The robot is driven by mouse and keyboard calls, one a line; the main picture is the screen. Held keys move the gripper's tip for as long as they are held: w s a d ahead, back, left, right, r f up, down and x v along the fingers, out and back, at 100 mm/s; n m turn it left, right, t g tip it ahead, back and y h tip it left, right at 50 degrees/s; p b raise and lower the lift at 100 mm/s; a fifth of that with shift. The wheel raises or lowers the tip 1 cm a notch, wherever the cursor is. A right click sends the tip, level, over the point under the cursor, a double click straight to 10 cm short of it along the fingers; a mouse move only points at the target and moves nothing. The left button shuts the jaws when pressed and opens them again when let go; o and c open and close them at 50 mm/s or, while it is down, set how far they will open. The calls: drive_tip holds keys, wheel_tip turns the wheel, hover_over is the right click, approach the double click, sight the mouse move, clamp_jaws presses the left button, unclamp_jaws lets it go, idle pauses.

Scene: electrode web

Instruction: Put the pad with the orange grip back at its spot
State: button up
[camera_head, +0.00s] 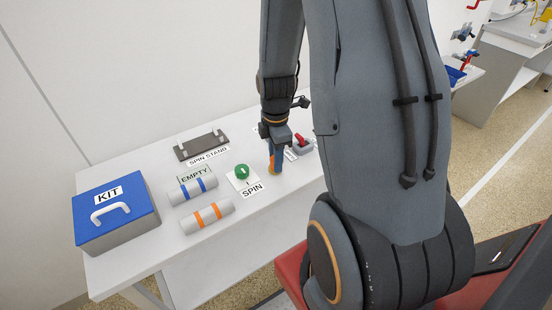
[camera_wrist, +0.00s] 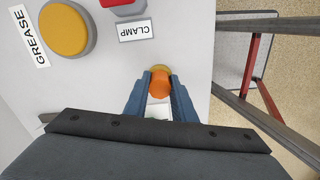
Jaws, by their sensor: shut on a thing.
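My gripper (camera_wrist: 160,92) is shut on the orange grip (camera_wrist: 160,83) of the pad, between its two blue fingers. I cannot tell whether the pad touches the table. A round yellow disc (camera_wrist: 67,26) in a grey rim, beside a GREASE label (camera_wrist: 29,36), lies up and left in the wrist view. The grip's lower end is partly hidden.
Left on the white table are a green SPIN button (camera_head: 242,171), two banded rollers (camera_head: 207,217), a dark spin stand (camera_head: 202,146) and a blue-lidded KIT box (camera_head: 112,212).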

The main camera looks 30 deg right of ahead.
drive_tip(key=shift+f, duration=0.15)
drive_tip(key=o, duration=0.9)
wheel_tip(320, 180, up, 12)
drive_tip(key=b, duration=0.2)
drive_tip(key=shift+s+a+f+m+t, duration=0.15)
drive_tip(key=shift+s+a+m, duration=1.1)
drive_tip(key=shift+a+m, duration=1.1)
drive_tip(key=shift+s+a+f+m+t, duration=0.2)
drive_tip(key=shift+s+a+m, duration=1.1)
drive_tip(key=shift+a+m, duration=1.1)
drive_tip(key=shift+s+a+f+m+t, duration=0.15)
drive_tip(key=shift+s+a+m, duration=1.35)
drive_tip(key=shift+m, duration=1.45)
drive_tip(key=shift+w+a, duration=0.2)
drive_tip(key=shift+w, duration=0.05)
